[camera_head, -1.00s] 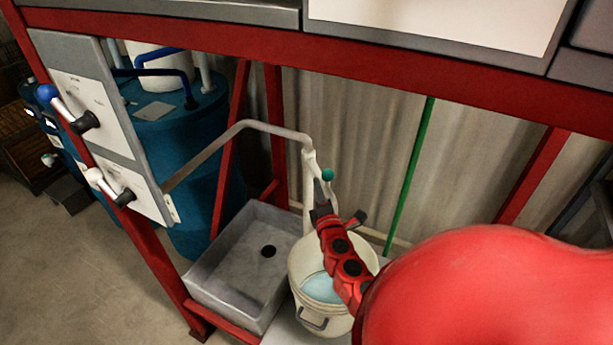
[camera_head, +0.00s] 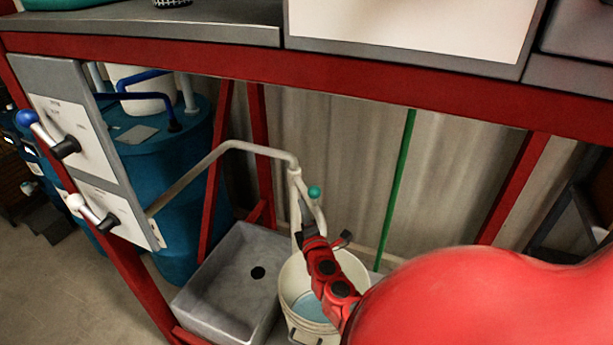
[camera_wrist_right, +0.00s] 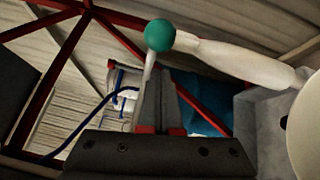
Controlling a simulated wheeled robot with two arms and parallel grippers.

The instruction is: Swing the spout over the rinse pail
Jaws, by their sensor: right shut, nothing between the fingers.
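The pale spout (camera_head: 321,218) hangs from an arched pipe and curves down to the right, with a teal ball knob (camera_head: 314,192) on it. Its lower end appears above the back of the white rinse pail (camera_head: 288,268), partly hidden by my right gripper. The pail holds pale blue liquid. My right gripper (camera_head: 309,233) is shut and empty, just below the knob in the head view. In the right wrist view the shut fingers (camera_wrist_right: 158,75) point toward the knob (camera_wrist_right: 160,35) and pale spout arm (camera_wrist_right: 225,57); contact cannot be told. My left gripper is out of view.
A grey basin (camera_head: 213,300) with a dark drain adjoins the pail's left side. A red frame beam (camera_head: 330,92) crosses above. A lever panel (camera_head: 75,120) and blue drum (camera_head: 175,165) stand left. A green pole (camera_head: 400,170) stands behind the pail.

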